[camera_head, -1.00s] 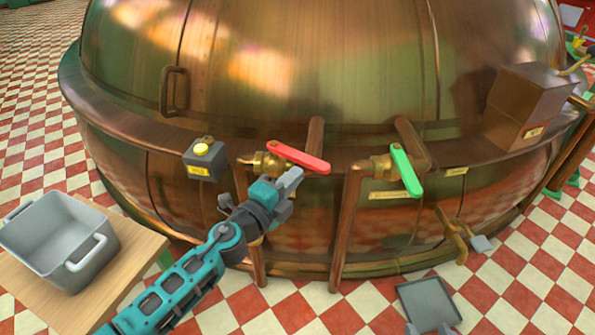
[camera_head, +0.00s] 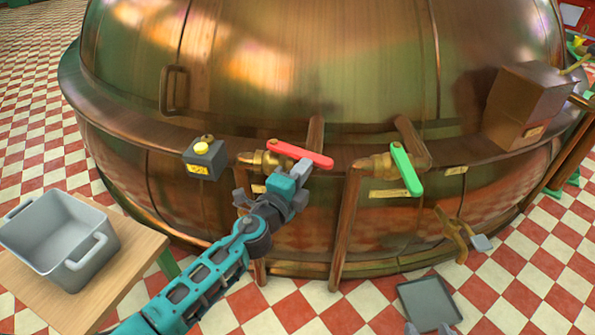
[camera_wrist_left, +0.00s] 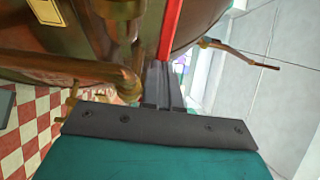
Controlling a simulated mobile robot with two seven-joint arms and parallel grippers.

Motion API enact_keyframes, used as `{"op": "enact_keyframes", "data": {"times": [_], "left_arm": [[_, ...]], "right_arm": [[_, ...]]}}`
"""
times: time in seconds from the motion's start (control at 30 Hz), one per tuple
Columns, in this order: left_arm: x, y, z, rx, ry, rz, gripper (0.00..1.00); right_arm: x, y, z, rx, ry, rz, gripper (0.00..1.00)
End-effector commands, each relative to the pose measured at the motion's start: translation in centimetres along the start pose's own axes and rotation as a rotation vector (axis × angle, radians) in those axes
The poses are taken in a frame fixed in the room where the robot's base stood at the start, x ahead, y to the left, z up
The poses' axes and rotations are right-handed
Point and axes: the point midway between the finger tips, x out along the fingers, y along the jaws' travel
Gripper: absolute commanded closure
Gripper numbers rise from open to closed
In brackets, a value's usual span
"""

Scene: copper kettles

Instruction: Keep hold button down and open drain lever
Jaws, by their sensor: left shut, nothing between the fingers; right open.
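The hold button is a yellow knob (camera_head: 201,148) on a grey box (camera_head: 204,165) at the kettle's rim; nothing touches it. To its right, a red lever (camera_head: 302,153) and a green lever (camera_head: 406,170) sit on brass valves; their labels are unreadable, so I cannot tell which is the drain lever. My left gripper (camera_head: 303,168) is shut and empty, its tips at the underside of the red lever, seemingly touching it. The red lever (camera_wrist_left: 171,28) also shows beyond the fingertips in the left wrist view. My right gripper (camera_head: 428,329) is open at the bottom edge, only its fingertips showing.
The large copper kettle (camera_head: 300,80) fills the middle. Copper pipes (camera_head: 345,225) run down below the valves. A grey bin (camera_head: 60,240) stands on a wooden table (camera_head: 135,260) at left. A grey square plate (camera_head: 428,300) is near the right gripper. A brown box (camera_head: 525,105) sits at right.

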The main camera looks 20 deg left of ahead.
Motion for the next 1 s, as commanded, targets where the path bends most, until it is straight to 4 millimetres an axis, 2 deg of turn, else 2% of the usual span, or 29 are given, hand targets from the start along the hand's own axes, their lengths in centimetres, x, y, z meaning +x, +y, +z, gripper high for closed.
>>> {"op": "enact_keyframes", "data": {"times": [0.2,0.6,1.0], "left_arm": [[1.6,0.1,-0.8,-0.008,-0.15,-0.002,1.0],[3.7,0.0,-1.0,-0.001,-0.139,-0.002,1.0],[4.2,-0.2,-1.0,-0.001,-0.137,-0.005,1.0]], "right_arm": [[0.4,-0.1,0.6,0.0,-0.005,-0.003,0.45],[0.7,-0.3,0.8,0.0,-0.006,-0.012,0.45],[0.7,-0.6,0.3,0.007,0.006,-0.014,0.45]]}}
